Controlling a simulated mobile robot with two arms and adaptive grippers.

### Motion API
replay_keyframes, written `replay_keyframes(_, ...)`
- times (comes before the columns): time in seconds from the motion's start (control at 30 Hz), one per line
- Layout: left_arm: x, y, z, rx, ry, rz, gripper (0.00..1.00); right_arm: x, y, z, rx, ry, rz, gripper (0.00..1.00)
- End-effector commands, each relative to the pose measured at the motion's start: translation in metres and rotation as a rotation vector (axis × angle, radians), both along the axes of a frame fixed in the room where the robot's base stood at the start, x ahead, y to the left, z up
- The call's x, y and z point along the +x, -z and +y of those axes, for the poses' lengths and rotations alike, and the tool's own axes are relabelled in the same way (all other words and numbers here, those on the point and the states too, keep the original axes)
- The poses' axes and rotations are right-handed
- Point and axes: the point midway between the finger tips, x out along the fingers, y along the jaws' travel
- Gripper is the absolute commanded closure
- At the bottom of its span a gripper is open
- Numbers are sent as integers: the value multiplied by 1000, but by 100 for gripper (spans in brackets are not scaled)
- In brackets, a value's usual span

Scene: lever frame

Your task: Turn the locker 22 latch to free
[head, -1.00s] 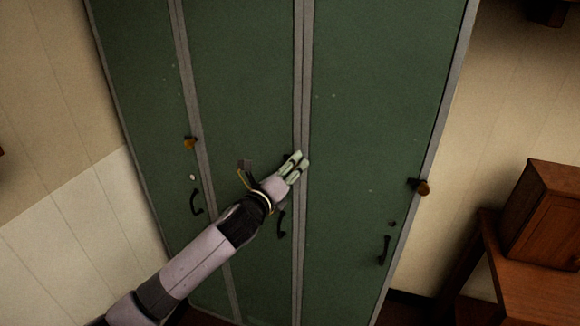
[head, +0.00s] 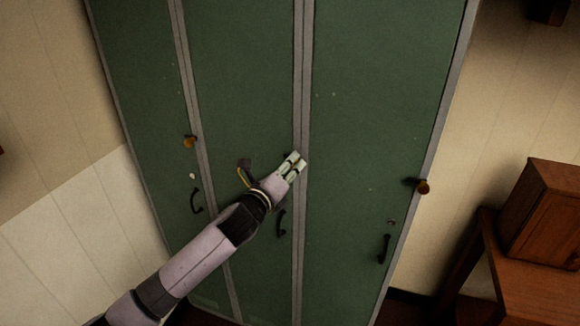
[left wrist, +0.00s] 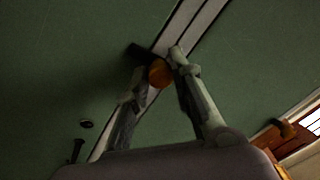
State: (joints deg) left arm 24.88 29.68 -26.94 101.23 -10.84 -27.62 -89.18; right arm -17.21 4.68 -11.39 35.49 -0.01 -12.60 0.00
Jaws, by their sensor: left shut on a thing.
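A green locker bank with several doors fills the middle of the head view. The middle door (head: 245,75) has a latch with an orange-brown knob (left wrist: 160,72) and a dark bar (left wrist: 138,52), near the grey upright strip. My left gripper (head: 296,163) is at this latch and covers most of it in the head view. In the left wrist view its fingertips (left wrist: 163,68) are shut on the knob, one on each side. I cannot read a locker number. My right gripper is not in view.
The left door has an orange-brown latch knob (head: 190,141) and the right door has another (head: 423,187). Black handles sit below, including one on the middle door (head: 282,223) and one on the right door (head: 384,249). A wooden cabinet (head: 545,215) stands at right.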

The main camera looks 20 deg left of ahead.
Motion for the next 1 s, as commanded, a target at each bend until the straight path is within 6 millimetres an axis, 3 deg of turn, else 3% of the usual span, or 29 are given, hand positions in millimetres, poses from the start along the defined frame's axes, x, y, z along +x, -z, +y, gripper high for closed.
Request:
replay_keyframes(0.37, 0, 1, 0, -132, 1, 4, 100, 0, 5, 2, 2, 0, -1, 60)
replay_keyframes(1.0, 0, 3, -1, -720, 0, 24, 100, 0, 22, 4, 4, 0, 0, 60)
